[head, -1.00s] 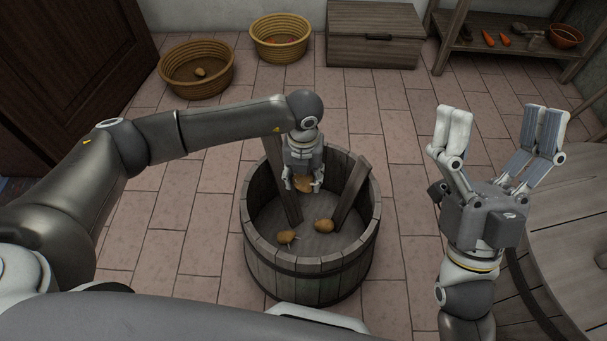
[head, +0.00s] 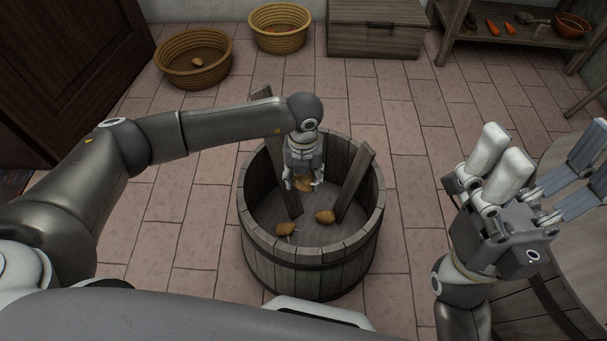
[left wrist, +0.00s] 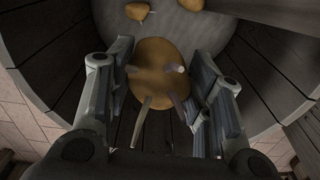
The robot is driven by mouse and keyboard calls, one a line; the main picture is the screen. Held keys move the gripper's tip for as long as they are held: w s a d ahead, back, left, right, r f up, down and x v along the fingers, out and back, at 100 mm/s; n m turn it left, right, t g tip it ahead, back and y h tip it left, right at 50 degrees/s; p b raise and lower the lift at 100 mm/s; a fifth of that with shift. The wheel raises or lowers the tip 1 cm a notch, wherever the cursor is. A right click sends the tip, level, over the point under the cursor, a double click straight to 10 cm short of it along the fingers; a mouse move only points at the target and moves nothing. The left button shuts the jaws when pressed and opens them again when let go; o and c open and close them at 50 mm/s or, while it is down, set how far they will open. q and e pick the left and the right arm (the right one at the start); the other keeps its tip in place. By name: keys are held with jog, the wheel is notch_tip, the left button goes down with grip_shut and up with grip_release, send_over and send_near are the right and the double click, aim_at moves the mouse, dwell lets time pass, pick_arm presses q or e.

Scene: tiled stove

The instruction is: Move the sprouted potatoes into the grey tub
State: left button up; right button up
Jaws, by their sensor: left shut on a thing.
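The grey wooden tub (head: 310,262) stands in the middle of the head view, with two boards upright inside it. My left gripper (head: 303,180) reaches down into the tub and is shut on a sprouted potato (head: 303,184). In the left wrist view this potato (left wrist: 155,58) sits between the fingers and shows several pale sprouts. Two potatoes lie on the tub's floor, one at the left (head: 286,228) with a pale sprout, one at the right (head: 325,217). Another potato (head: 197,62) lies in the left basket; sprouts on it cannot be made out. My right gripper (head: 543,160) is open and empty.
The left wicker basket (head: 194,78) and a yellow basket (head: 280,42) with reddish things stand at the back. A wooden chest (head: 376,42) and a shelf (head: 470,50) with carrots and a bowl are behind. A round wooden top (head: 565,270) is at right.

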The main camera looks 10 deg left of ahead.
pick_arm(q)
jog(key=shift+f, duration=0.1)
jog(key=o, duration=1.1)
jog(key=shift+o, duration=0.2)
notch_tip(320, 180, up, 12)
